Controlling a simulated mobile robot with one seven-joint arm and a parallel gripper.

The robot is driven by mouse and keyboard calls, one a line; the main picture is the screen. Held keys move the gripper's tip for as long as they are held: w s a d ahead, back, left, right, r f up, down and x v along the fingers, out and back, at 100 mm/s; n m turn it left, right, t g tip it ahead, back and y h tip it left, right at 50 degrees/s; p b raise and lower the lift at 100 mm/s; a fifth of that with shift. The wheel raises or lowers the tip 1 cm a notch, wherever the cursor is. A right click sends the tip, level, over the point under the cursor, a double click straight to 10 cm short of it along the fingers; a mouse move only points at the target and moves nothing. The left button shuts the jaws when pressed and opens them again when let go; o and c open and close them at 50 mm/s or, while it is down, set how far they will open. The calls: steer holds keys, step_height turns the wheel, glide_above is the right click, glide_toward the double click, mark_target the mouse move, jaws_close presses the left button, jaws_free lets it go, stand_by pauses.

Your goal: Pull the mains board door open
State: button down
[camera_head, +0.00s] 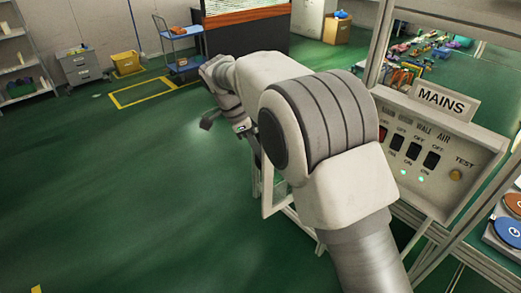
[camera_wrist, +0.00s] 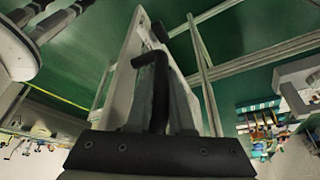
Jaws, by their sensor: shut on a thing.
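The mains board (camera_head: 440,150) is at the right in the head view, with a MAINS label, a row of switches, two lit green lamps and a TEST button. A pale, narrow panel (camera_head: 268,190), apparently its door, stands out from the frame and is partly hidden behind my arm. In the wrist view, the pale door (camera_wrist: 128,65) is seen nearly edge-on, with a black handle (camera_wrist: 158,85) in front of it. My gripper (camera_wrist: 155,75) is shut on this handle.
A metal frame (camera_head: 465,262) and round coloured discs (camera_head: 510,230) are at the right. The green floor (camera_head: 120,190) on the left is clear.

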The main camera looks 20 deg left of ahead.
steer(key=shift+w+d+r, duration=0.1)
steer(key=shift+d, duration=0.05)
steer(key=c, duration=0.8)
jaws_free()
steer(key=p+v, duration=0.4)
steer(key=v, duration=1.3)
steer(key=shift+r, duration=0.15)
